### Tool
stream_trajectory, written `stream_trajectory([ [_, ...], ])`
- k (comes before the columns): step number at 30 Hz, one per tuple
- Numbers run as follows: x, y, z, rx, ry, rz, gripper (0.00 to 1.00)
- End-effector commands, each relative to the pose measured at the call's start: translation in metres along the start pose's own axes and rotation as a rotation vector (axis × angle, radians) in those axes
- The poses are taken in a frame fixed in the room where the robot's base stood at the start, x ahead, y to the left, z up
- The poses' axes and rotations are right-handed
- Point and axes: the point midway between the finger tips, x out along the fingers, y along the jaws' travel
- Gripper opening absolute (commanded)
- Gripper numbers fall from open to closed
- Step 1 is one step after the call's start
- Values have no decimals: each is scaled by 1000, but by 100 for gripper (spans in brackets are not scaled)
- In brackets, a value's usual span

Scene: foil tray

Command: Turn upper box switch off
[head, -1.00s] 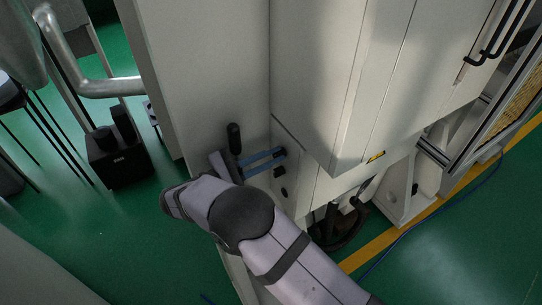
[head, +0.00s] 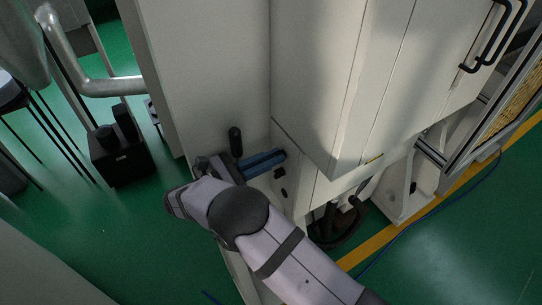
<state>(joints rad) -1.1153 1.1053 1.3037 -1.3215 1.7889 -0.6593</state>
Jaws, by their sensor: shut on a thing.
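My gripper (head: 282,156) has blue fingers that point right, towards the side of the grey-white cabinet box (head: 296,178). The fingers are close together, and their tips are at the box face, shut on the upper switch. The upper switch is hidden by the fingertips. A small dark switch (head: 279,172) sits just below the fingers. Another dark part (head: 283,193) is lower on the same face.
A tall pale cabinet panel (head: 205,75) stands behind my gripper. A black upright handle (head: 235,141) is close above the fingers. A black box (head: 122,160) stands on the green floor to the left. Cables and a dark round part (head: 340,225) are low on the right.

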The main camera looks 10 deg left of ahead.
Motion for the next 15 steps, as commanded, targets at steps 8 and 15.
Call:
stream_trajectory([
  [8,0,1,0,-58,0,0,0],
  [15,0,1,0,-63,-1,0,0],
])
